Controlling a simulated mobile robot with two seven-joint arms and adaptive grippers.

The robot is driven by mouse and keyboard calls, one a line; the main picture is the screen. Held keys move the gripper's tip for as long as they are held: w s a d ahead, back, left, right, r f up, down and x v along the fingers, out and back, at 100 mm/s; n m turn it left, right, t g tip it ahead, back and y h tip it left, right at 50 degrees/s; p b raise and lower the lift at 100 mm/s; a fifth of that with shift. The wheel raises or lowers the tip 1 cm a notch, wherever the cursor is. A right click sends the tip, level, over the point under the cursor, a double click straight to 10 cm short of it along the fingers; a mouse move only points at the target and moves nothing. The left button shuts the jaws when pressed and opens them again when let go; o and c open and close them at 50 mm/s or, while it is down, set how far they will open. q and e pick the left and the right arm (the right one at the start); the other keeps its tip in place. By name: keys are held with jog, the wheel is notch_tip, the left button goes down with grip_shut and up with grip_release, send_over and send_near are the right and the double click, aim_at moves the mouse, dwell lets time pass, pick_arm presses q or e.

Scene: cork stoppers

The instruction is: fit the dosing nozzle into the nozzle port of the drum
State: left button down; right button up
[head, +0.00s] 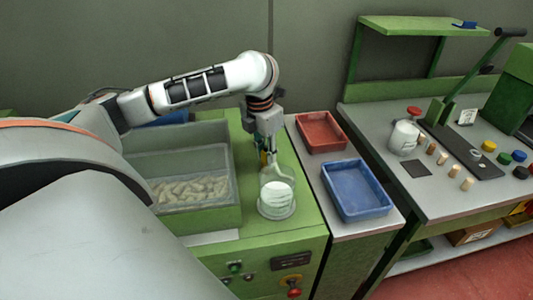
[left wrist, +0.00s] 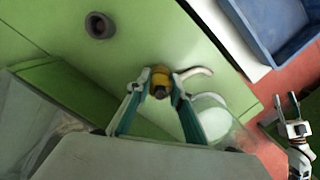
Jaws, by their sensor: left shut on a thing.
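My left gripper (head: 266,155) is over the green machine top, just behind the clear vessel in the head view. In the left wrist view its teal fingers (left wrist: 158,92) are shut on a small yellow-and-dark piece (left wrist: 160,80), which I take to be the dosing nozzle. A dark grey ring (left wrist: 98,25) sits on the green top, apart from the held piece; it may be the nozzle port, but I cannot be sure. The clear vessel (head: 277,199) with white contents stands upright; a pale curved spout (left wrist: 194,73) shows beside it. My right gripper (left wrist: 291,118) is small at the edge.
A clear-walled bin of corks (head: 190,190) stands left of the vessel. A red tray (head: 321,148) and a blue tray (head: 387,206) lie to the right. A bench (head: 420,205) with a white jug (head: 404,137) and several corks is farther right.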

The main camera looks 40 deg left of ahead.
pick_arm(q)
jog(key=c, duration=1.7)
grip_release()
jog(key=shift+r, duration=0.15)
jog(key=r, duration=0.7)
jog(key=s+r, duration=0.1)
jog(key=r, duration=0.2)
jog(key=shift+s+a+r, duration=0.1)
jog(key=shift+r, duration=0.1)
jog(key=shift+s+r, duration=0.1)
jog(key=shift+r, duration=0.55)
